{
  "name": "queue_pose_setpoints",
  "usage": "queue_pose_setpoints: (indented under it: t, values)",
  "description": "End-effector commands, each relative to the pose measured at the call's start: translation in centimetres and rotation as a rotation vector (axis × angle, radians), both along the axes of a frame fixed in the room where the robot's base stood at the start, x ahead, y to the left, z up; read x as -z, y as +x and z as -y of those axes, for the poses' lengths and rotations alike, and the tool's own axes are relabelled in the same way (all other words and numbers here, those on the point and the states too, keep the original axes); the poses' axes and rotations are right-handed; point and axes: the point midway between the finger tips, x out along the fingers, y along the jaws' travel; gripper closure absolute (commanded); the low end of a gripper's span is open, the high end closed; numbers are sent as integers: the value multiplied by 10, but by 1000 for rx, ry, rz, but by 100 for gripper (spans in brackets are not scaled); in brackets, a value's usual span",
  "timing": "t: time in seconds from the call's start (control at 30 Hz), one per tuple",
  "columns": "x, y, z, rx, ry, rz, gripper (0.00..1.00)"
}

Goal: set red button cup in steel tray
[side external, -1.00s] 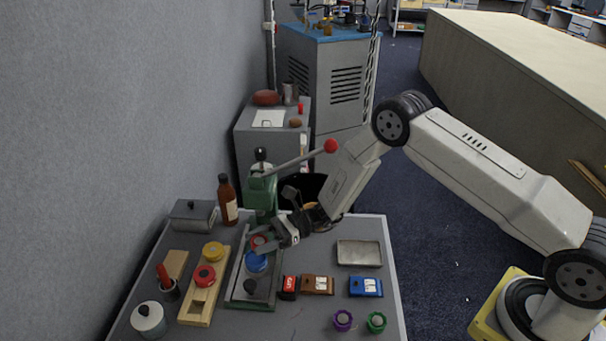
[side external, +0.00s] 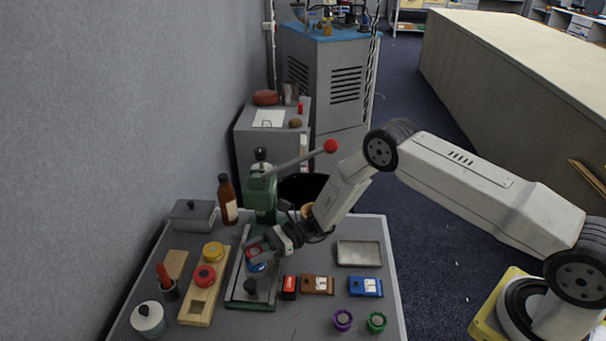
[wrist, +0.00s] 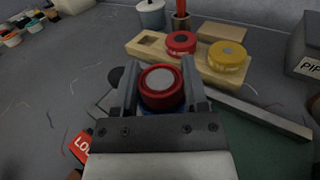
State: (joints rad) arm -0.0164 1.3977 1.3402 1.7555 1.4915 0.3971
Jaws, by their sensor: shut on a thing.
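The red button cup (wrist: 162,88), a red ring with a grey button top, sits between my gripper's two fingers in the wrist view. My gripper (side external: 260,249) is shut on it. In the side view the red cup (side external: 253,251) is partly covered by the fingers. A blue round piece (side external: 256,266) shows just below it in the green press's base; I cannot tell whether the two touch. The steel tray (side external: 358,262), shallow, grey and rectangular, lies right of the gripper and looks empty.
The green press (side external: 263,198) with its red-knobbed lever stands just behind the gripper. A wooden holder (side external: 196,306) with red and yellow pieces is at left. Brown (side external: 318,285) and blue (side external: 366,287) blocks lie in front of the tray. Purple (side external: 343,320) and green (side external: 376,321) cups stand near the front.

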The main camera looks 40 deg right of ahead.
Motion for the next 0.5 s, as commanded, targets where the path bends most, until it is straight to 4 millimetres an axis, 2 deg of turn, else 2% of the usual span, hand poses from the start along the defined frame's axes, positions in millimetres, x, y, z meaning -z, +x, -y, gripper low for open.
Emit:
queue_pose_setpoints:
  t: [0.5]
  values:
    - [6, 0, 0, 0, 0, 0, 100]
